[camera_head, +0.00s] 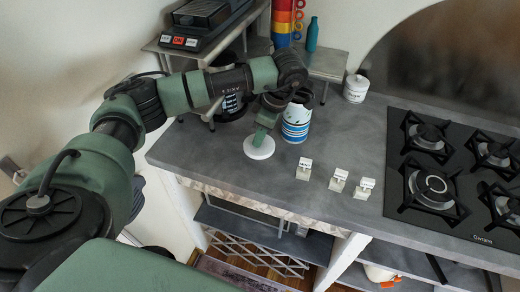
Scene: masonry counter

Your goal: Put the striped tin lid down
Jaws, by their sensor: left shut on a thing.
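The striped tin (297,123), white with blue bands, stands upright on the grey counter (340,140). Its top is partly hidden by my left wrist, so I cannot see the rim clearly. My left gripper (257,138) reaches down just left of the tin and is shut on a round white lid (260,149). The lid lies flat, close to the counter's front left edge. I cannot tell whether it touches the counter or hangs slightly above it. My right gripper is not in view.
Several things stand around: small white card-like stands (338,180) right of the lid, a white lidded jar (355,88) and a teal bottle (312,35) at the back, and a black gas hob (450,180) at the right. The counter between tin and hob is mostly clear.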

